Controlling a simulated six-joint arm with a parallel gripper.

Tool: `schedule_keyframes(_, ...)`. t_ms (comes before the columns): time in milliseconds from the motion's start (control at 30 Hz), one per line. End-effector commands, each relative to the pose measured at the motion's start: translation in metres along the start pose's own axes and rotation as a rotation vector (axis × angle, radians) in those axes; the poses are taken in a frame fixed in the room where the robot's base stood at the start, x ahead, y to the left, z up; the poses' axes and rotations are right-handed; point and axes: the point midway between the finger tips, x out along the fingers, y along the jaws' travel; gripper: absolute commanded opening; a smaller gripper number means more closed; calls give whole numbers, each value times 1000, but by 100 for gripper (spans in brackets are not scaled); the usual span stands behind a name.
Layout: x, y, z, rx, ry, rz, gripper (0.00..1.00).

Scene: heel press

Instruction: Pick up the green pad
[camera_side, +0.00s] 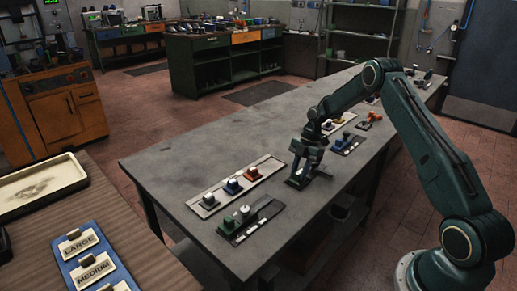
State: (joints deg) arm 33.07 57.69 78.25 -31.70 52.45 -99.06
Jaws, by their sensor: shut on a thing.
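A small green block (228,224), which looks like the green pad, sits on a dark tray (262,222) near the table's front edge. A grey knobbed piece (245,211) stands next to it on the same tray. My gripper (299,179) is farther right and back, low over the table, clear of the green block. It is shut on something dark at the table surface. The fingers hide most of that thing, and its colour and shape are too small to tell.
A long light-edged tray (240,187) holds a grey-white, a blue and an orange piece, left of my gripper. More small trays with pieces (345,139) and an orange item (375,116) lie behind it. The grey table (190,160) is clear at left. A wooden bench (120,225) with labelled places stands front left.

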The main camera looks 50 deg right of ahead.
Motion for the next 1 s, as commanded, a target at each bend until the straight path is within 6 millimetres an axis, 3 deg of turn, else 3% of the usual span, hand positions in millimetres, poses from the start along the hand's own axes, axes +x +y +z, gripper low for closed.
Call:
schedule_keyframes(267, -28, 0, -11, -1, -2, 3, 4)
schedule_keyframes(800, -134, 0, -54, -2, -3, 4, 4)
schedule_keyframes(1000, -158, 0, -64, -3, -3, 2, 4)
